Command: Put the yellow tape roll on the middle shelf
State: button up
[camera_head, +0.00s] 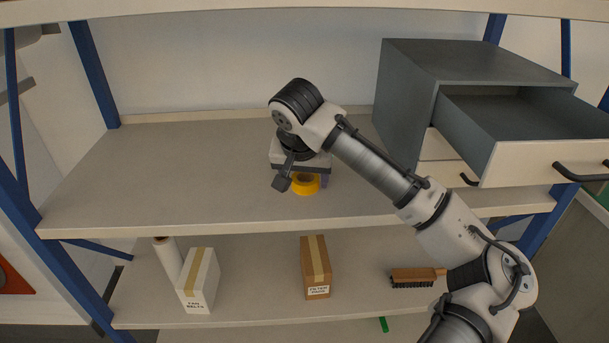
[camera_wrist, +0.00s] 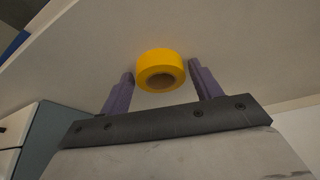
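The yellow tape roll (camera_head: 306,190) is on the bare part of the middle shelf (camera_head: 180,180), left of the grey drawer cabinet. My gripper (camera_head: 308,178) is low over the shelf at the roll and partly hides it. In the wrist view, the roll (camera_wrist: 160,66) is between and slightly beyond the tips of my two purple fingers (camera_wrist: 162,78), with its hole facing the camera. A narrow gap shows on each side of the roll, so my gripper is open and not clamped on it.
A grey cabinet (camera_head: 410,90) with its upper drawer (camera_head: 545,155) pulled out stands on the right of the middle shelf. The shelf's left side is clear. Below are a white box (camera_head: 198,285), a brown box (camera_head: 316,270), a white roll (camera_head: 168,258) and a brush (camera_head: 412,277).

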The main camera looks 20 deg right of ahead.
jog(key=shift+o, duration=0.7)
jog(key=shift+r, duration=0.25)
jog(key=v, duration=1.2)
